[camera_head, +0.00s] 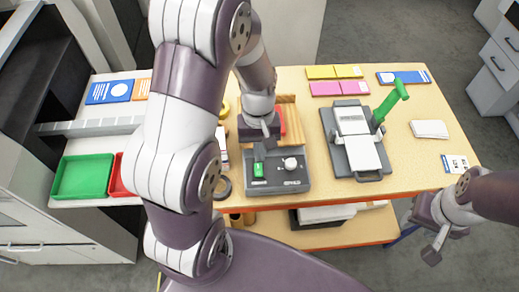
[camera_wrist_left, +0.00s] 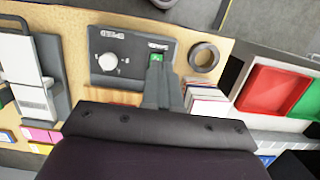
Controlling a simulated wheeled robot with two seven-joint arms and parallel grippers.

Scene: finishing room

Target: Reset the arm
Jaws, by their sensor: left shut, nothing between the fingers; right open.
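My left gripper (camera_head: 259,150) reaches over the table from the left, fingers pointing down and shut on nothing. Its fingertips are at the green switch (camera_head: 259,170) on the dark grey control box (camera_head: 295,183). In the left wrist view the closed fingers (camera_wrist_left: 157,68) end right at the green switch (camera_wrist_left: 155,57); whether they touch it I cannot tell. A white round knob (camera_head: 290,163) sits beside the switch on the box. My right gripper (camera_head: 432,240) is open and empty, off the table's right front edge.
A grey press with a green lever (camera_head: 391,98) stands right of the box. Green (camera_head: 84,177) and red trays lie at the left. A tape ring (camera_head: 222,187) is beside the box. Yellow and pink pads (camera_head: 334,72) lie at the back. Table space right of the press is mostly clear.

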